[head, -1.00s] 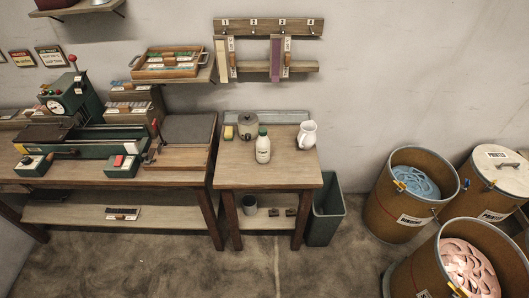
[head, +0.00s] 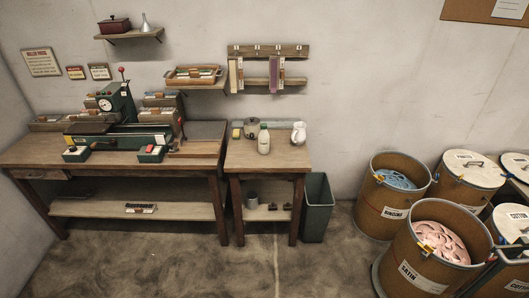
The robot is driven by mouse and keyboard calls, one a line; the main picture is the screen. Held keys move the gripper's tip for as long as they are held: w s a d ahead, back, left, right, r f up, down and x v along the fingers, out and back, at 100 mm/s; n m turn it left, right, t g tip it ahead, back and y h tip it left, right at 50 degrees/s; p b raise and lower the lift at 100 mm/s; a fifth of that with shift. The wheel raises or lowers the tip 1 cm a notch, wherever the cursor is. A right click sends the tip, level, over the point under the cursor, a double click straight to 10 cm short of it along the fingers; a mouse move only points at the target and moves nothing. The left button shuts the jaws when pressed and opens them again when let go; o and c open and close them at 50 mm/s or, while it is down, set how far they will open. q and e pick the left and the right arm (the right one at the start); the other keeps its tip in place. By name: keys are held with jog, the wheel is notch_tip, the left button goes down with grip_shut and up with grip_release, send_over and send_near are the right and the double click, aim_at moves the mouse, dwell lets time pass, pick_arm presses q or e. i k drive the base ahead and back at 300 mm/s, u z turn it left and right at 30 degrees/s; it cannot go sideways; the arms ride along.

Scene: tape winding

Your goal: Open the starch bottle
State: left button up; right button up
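The starch bottle (head: 264,139) is most likely the white bottle with a green cap that stands upright on the small wooden table (head: 239,159) in the head view. Its cap (head: 264,126) is on. Neither of my grippers shows in the head view, so nothing is seen touching the bottle.
A grey pot (head: 251,127), a yellow sponge (head: 236,133) and a white jug (head: 299,132) stand near the bottle. A workbench with a green machine (head: 115,105) is to the left. A green bin (head: 317,208) and several drums (head: 391,200) stand right. The floor in front is clear.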

aim_at(263, 137)
jog(key=z, duration=0.5)
jog(key=i, duration=0.5)
jog(key=z, duration=0.55)
jog(key=i, duration=0.75)
jog(key=u, duration=0.2)
